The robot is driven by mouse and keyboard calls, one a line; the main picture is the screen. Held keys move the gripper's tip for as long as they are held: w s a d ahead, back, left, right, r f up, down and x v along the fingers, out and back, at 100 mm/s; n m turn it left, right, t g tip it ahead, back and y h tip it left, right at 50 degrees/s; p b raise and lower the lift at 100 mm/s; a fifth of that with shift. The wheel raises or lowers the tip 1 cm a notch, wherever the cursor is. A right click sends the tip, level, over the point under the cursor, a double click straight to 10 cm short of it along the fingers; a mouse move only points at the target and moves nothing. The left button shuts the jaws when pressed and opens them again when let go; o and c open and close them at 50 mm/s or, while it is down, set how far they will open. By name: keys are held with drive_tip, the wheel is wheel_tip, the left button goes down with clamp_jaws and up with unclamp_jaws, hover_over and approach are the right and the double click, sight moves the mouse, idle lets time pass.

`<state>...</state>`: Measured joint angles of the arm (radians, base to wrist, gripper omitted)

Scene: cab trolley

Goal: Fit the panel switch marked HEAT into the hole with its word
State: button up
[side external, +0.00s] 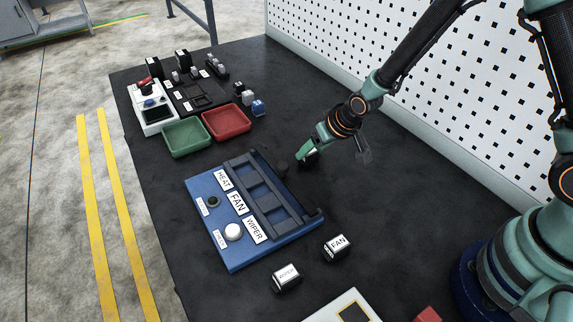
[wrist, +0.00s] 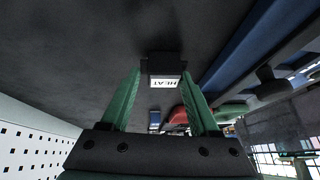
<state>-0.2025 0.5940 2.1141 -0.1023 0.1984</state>
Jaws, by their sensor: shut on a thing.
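My gripper (side external: 308,158) is above the dark table, past the far right corner of the blue panel (side external: 245,256). In the wrist view its green fingers are shut on the HEAT switch (wrist: 165,82), a black block with a white face marked HEAT. The panel has a black frame (side external: 290,222) with a row of rectangular holes. Word plates HEAT (side external: 223,180), FAN (side external: 238,203) and WIPER (side external: 254,229) stand beside the holes, HEAT at the far end. The held switch is apart from the panel.
The FAN switch (side external: 338,247) and WIPER switch (side external: 287,277) stand on the table in front of the panel. A green tray (side external: 187,138) and a red tray (side external: 226,123) lie behind it. A white perforated wall (side external: 440,120) runs along the right.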

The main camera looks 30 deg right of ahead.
drive_tip(key=shift+f, duration=0.15)
drive_tip(key=o, duration=1.4)
drive_tip(key=shift+c, duration=0.2)
drive_tip(key=s+d+r, duration=0.4)
drive_tip(key=s+r, duration=0.4)
drive_tip(key=r, duration=0.3)
drive_tip(key=s+d+r+h, duration=0.1)
drive_tip(key=s+d+r, duration=0.4)
drive_tip(key=s+r, duration=0.3)
wheel_tip(320, 180, up, 4)
drive_tip(key=shift+r, duration=0.2)
drive_tip(key=shift+s+d+r, duration=0.15)
drive_tip(key=shift+s, duration=0.3)
drive_tip(key=c, duration=0.3)
